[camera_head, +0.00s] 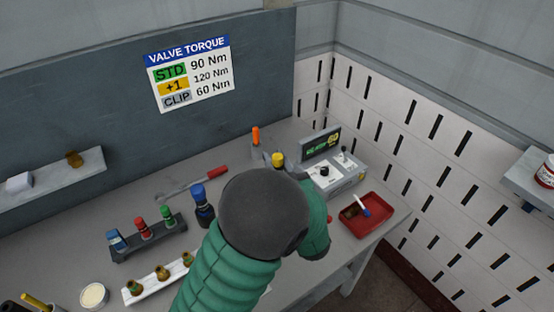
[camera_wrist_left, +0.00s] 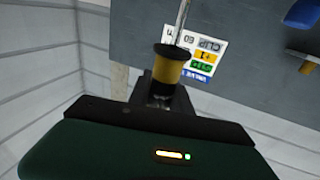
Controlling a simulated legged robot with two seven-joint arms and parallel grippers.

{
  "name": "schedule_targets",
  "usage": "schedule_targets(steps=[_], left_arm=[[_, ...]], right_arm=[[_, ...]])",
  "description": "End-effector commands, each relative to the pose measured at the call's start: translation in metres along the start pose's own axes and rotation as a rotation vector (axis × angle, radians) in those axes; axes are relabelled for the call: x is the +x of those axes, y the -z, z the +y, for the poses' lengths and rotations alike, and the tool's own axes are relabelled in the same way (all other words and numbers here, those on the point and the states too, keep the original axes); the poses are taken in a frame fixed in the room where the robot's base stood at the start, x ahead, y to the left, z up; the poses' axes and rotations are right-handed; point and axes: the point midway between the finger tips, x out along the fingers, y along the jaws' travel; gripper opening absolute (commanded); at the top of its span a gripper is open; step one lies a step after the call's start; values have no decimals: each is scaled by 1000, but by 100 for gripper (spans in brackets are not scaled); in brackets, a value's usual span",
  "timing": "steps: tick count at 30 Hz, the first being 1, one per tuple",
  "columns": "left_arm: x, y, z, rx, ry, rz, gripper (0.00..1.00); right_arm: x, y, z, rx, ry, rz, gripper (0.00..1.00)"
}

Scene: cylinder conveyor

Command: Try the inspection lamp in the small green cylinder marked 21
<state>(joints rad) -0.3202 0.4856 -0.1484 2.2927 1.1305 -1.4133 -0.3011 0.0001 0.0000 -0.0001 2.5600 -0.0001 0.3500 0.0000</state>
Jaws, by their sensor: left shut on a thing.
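My left gripper (camera_head: 276,168) is mostly hidden behind my green-sleeved arm in the head view. It is shut on a yellow-and-black handled tool (camera_head: 278,159), held near the grey instrument box. In the left wrist view the tool (camera_wrist_left: 168,68) stands between the fingers with a thin metal rod running up from it; I cannot tell for sure whether it is the inspection lamp. A small green-topped cylinder (camera_head: 167,214) stands in a dark rack at the left, beside a red and a blue one. No mark 21 is legible. My right gripper is not in view.
A grey instrument box (camera_head: 340,178) with a screen and a red tray (camera_head: 378,222) stand right. An orange-topped item (camera_head: 256,137), a red-handled wrench (camera_head: 210,174) and a dark blue-capped cylinder (camera_head: 203,208) are nearby. A white rack (camera_head: 140,296) holds several brass fittings.

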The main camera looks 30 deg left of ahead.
Motion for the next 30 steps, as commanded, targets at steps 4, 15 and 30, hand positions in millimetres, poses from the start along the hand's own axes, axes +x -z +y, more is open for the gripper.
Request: schedule_targets(steps=[4,15,30], left_arm=[[1,0,-1,0,0,0,0],[0,-6,0,0,0,0,0],[-1,-18,-1,0,0,0,0]], right_arm=[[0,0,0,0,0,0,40],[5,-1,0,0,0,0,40],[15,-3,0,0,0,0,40]])
